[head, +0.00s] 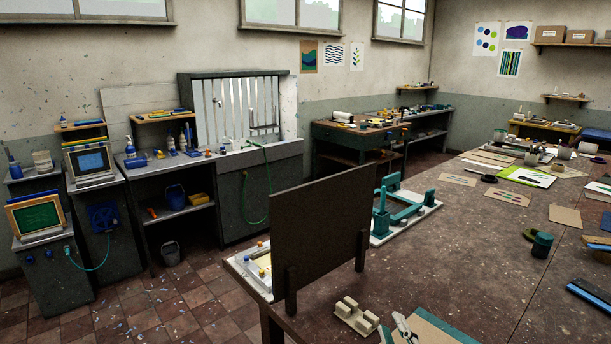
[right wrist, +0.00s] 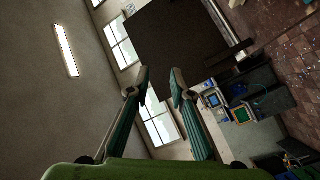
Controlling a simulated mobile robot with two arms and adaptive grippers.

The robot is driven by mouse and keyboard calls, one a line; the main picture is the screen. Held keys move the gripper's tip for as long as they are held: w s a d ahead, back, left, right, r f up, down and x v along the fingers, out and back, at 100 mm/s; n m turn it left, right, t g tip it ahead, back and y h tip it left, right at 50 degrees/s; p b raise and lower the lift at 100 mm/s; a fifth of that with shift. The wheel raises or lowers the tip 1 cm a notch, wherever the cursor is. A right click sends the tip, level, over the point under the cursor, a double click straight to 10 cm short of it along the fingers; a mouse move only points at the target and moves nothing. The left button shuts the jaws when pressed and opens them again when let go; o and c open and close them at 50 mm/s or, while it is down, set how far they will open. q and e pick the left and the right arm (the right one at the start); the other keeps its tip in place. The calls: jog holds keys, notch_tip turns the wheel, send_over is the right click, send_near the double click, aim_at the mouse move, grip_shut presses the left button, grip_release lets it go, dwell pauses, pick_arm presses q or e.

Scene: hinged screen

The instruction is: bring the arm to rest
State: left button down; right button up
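The hinged screen (head: 320,232) is a dark brown panel that stands upright on feet near the left end of the big table. In the right wrist view the dark panel (right wrist: 190,40) fills the upper middle, beyond the fingertips. My right gripper (right wrist: 161,80) is open, with a clear gap between its two green fingers and nothing held. In the head view only a small pale and green part of my right gripper (head: 402,330) shows at the bottom edge, in front of the screen. My left gripper is not in view.
A cream block (head: 357,315) lies on the table (head: 470,275) beside the screen's foot. A teal frame (head: 405,208) on a white board stands behind the screen. A tray (head: 252,270) with small parts is partly hidden at its left.

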jog(key=s+d+f+m+g+h, duration=0.2)
jog(key=s+d+f+m+g, duration=0.3)
jog(key=f, duration=0.4)
jog(key=s+a+f+m+g, duration=0.1)
jog(key=s+f+g, duration=0.25)
jog(key=s, duration=0.35)
jog(key=s+f+m+g+y, duration=0.1)
jog(key=s+f+m+g, duration=0.15)
jog(key=s+f, duration=0.4)
jog(key=s+a+f+m+g, duration=0.1)
jog(key=s+f+g, duration=0.2)
jog(key=s, duration=0.6)
jog(key=s+f+g+b, duration=0.1)
jog(key=s+f+b, duration=0.1)
jog(key=f, duration=1.4)
jog(key=s+f+g+b, duration=0.1)
jog(key=f+b, duration=0.1)
jog(key=f, duration=1.4)
jog(key=s+d+f+b, duration=0.3)
jog(key=s+f, duration=1.3)
jog(key=f, duration=0.1)
jog(key=shift+s+d+f+g, duration=0.15)
jog(key=shift+s+g, duration=0.1)
jog(key=shift+g, duration=0.15)
